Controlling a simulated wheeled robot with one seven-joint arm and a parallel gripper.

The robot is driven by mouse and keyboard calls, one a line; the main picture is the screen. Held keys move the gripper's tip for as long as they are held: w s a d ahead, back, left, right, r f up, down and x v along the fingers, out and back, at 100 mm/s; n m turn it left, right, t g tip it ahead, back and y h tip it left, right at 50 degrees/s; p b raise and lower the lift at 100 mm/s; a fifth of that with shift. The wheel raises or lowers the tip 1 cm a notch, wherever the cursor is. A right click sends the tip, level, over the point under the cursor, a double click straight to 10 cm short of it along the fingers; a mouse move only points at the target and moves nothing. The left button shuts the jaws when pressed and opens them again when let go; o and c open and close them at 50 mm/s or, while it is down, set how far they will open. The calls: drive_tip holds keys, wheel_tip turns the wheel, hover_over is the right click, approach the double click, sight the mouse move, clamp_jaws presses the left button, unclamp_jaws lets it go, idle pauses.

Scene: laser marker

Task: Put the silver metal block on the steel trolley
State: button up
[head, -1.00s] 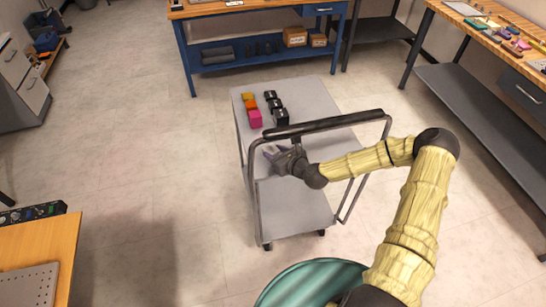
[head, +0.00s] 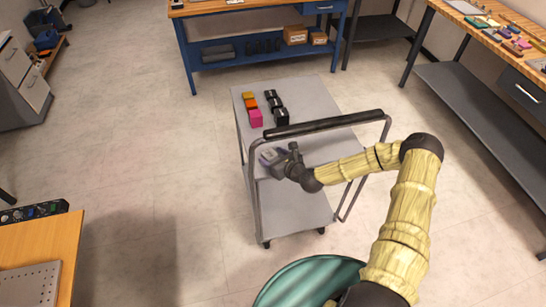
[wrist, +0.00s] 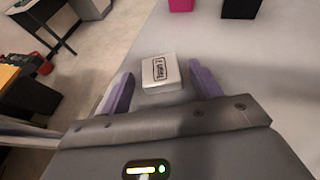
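The silver metal block (wrist: 161,72), pale with a dark label on its top, sits on the steel trolley's top (head: 318,100), near the handle end. In the wrist view it lies between the two purple fingers of my gripper (wrist: 163,88), with a small gap showing on each side. In the head view my gripper (head: 270,157) is low at the trolley's near left part, under the handle bar, and the block there is small and partly covered. My gripper looks open around the block.
Pink, orange and yellow blocks (head: 255,118) and several black blocks (head: 281,117) stand farther back on the trolley. The trolley's dark handle bar (head: 322,124) crosses close to my arm. A blue workbench (head: 190,60) stands behind, and a wooden bench (head: 40,250) at lower left.

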drive_tip(key=shift+d, duration=0.1)
drive_tip(key=shift+r, duration=0.25)
drive_tip(key=b+v, duration=0.2)
drive_tip(key=v, duration=1)
